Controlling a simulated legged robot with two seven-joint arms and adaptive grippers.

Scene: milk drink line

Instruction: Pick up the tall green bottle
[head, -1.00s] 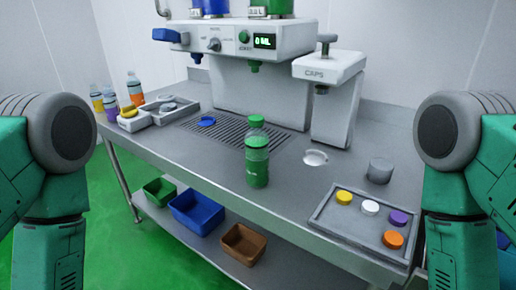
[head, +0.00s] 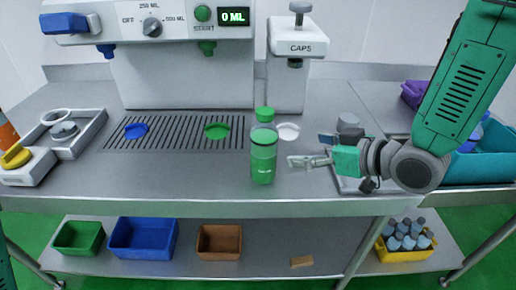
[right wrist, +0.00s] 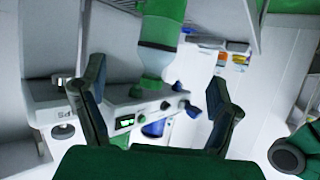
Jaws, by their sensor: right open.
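The tall green bottle (head: 264,158) stands upright near the front of the grey counter in the head view, with a green cap and a dark band. My right gripper (head: 306,150) is open and empty just right of the bottle, its fingers pointing left towards it without visible contact. In the right wrist view the bottle (right wrist: 163,30) appears upside down, beyond and between the spread fingers of the right gripper (right wrist: 157,92). My left gripper is out of view.
The dispensing machine (head: 185,75) and the caps unit (head: 290,85) stand behind the bottle. A drain grate (head: 175,131) with blue and green discs lies to the left. A grey tray (head: 70,145) is at far left. Blue (head: 143,240) and brown (head: 219,241) bins sit on the shelf below.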

